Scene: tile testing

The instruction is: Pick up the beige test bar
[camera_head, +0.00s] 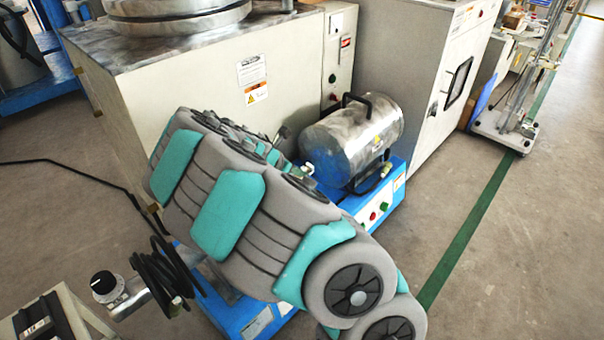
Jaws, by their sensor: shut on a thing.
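I see no beige test bar in the head view. My gripper does not show either. My own grey and teal arm fills the middle of the picture and covers part of the machine behind it. The area behind the arm is hidden, so I cannot tell what is there.
A large light-coloured machine (200,62) stands behind my arm. A metal cylinder with black handles (352,140) sits on a blue base (392,188) to the right. A black coiled cable (160,272) lies at the lower left. Open floor with a green line (470,225) is at the right.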

